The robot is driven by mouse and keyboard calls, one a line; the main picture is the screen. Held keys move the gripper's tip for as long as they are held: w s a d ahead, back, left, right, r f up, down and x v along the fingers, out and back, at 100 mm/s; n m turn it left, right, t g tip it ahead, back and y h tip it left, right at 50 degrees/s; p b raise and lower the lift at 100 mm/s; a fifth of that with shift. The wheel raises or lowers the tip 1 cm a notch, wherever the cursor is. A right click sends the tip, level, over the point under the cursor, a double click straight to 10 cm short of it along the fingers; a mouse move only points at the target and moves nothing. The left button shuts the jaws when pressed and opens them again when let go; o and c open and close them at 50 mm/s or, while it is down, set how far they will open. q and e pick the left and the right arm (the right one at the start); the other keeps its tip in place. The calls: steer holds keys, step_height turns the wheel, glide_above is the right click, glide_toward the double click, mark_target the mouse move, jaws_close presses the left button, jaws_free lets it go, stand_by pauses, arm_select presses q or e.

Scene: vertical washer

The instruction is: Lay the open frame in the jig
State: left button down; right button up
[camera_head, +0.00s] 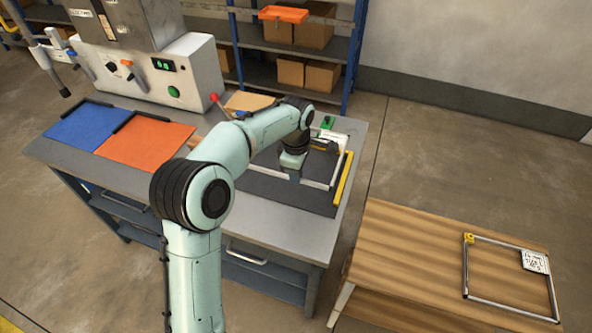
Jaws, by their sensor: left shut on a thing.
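A silver metal frame (338,168) lies over the dark jig area (262,187) on the grey workbench; a white label (333,139) shows at its far side. My left gripper (291,176) is shut on this frame at its near bar, low over the jig. My arm hides part of the frame, so I cannot tell whether it rests flat. A yellow bar (343,178) runs along the jig's right side. A second silver frame (511,242), with a yellow corner piece and a white label, lies on the wooden table. My right gripper is not in view.
The grey workbench (260,218) also carries a blue mat (84,125), an orange mat (143,143) and a machine (150,70) with knobs. A green part (327,122) is behind the jig. The wooden table (410,245) stands at right, its left part bare.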

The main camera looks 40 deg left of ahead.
arm_select(q)
steer(key=b, duration=0.5)
glide_above(297, 198)
steer(key=f, duration=0.5)
steer(key=s+f, duration=0.1)
steer(key=f, duration=0.1)
steer(key=shift+d+f, duration=0.1)
steer(key=shift+f, duration=0.05)
steer(key=shift+w+f, duration=0.1)
steer(key=shift+f, duration=0.6)
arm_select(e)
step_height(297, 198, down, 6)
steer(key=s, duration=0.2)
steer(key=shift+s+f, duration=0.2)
arm_select(q)
steer(key=shift+f, duration=0.2)
steer(key=shift+w, duration=0.3)
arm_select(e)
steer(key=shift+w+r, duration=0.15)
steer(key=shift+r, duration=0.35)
arm_select(q)
steer(key=c, duration=1.2)
jaws_free()
